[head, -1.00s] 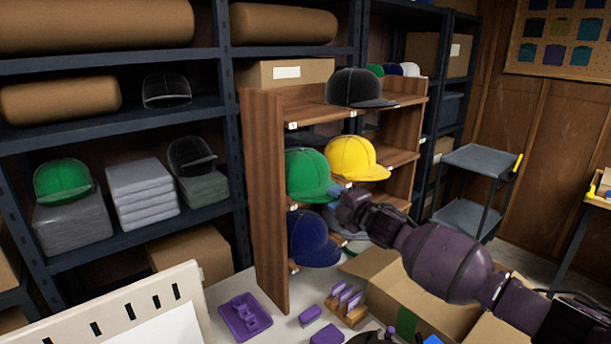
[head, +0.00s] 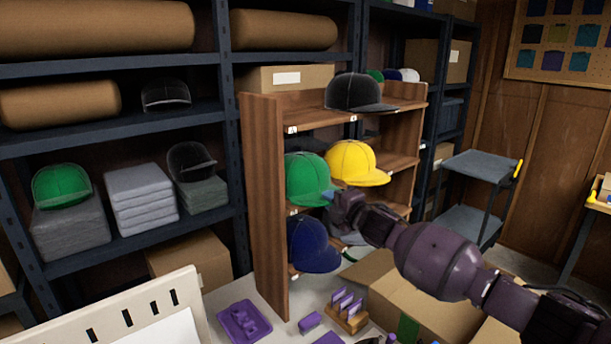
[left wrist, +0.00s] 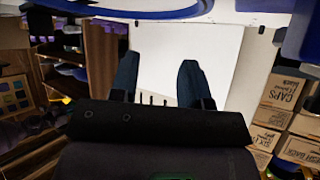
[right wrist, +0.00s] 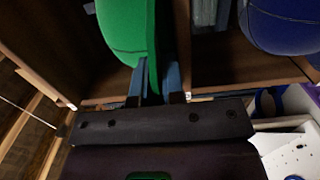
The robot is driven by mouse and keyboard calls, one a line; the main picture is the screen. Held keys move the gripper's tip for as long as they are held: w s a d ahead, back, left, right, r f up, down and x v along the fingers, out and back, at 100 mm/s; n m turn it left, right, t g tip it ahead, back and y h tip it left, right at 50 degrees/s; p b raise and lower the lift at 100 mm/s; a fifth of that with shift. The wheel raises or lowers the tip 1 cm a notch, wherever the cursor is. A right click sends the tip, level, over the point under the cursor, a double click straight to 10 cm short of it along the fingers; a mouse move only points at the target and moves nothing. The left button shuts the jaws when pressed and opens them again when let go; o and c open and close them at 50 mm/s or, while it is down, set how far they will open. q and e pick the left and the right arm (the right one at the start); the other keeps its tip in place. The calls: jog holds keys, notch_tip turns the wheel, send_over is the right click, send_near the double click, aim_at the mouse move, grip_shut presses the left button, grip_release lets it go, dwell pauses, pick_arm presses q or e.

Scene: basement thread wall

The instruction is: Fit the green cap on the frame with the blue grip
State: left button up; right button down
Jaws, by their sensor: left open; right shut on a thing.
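The green cap (head: 306,178) is in the middle level of the wooden cubby shelf (head: 264,205), left of a yellow cap (head: 356,162). My right gripper (head: 329,198) is at its brim. In the right wrist view the brim of the green cap (right wrist: 124,28) lies between the two blue fingers of the right gripper (right wrist: 157,76), shut on it. My left gripper (left wrist: 157,80) is open and empty, above a white panel (left wrist: 190,45). Blue-edged parts show at the top of the left wrist view. I cannot tell whether they belong to the frame with the blue grip.
A navy cap (head: 313,246) sits below the green one and a black cap (head: 354,92) above. Another green cap (head: 62,185) is on the left rack. A purple tray (head: 244,321), a small wooden holder (head: 349,318) and an open cardboard box (head: 445,296) stand in front.

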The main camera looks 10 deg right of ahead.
pick_arm(q)
jog(key=shift+s, duration=0.1)
jog(key=shift+w+r+p, duration=0.2)
jog(key=shift+r+p, duration=0.6)
jog(key=shift+r, duration=0.15)
pick_arm(e)
jog(key=shift+r, duration=1)
jog(key=shift+s+d, duration=0.1)
jog(key=shift+s, duration=0.1)
pick_arm(q)
jog(key=shift+s+r+p, duration=0.2)
jog(key=shift+r+p, duration=0.65)
jog(key=shift+p, duration=0.25)
jog(key=shift+s+r+p, duration=0.15)
jog(key=shift+r+p, duration=0.65)
jog(key=shift+p, duration=0.35)
jog(key=shift+s+r+p, duration=0.2)
jog(key=shift+r+p, duration=0.65)
jog(key=shift+p, duration=0.25)
pick_arm(e)
jog(key=v, duration=1.9)
jog(key=shift+s+d, duration=0.2)
pick_arm(q)
jog(key=shift+a, duration=0.1)
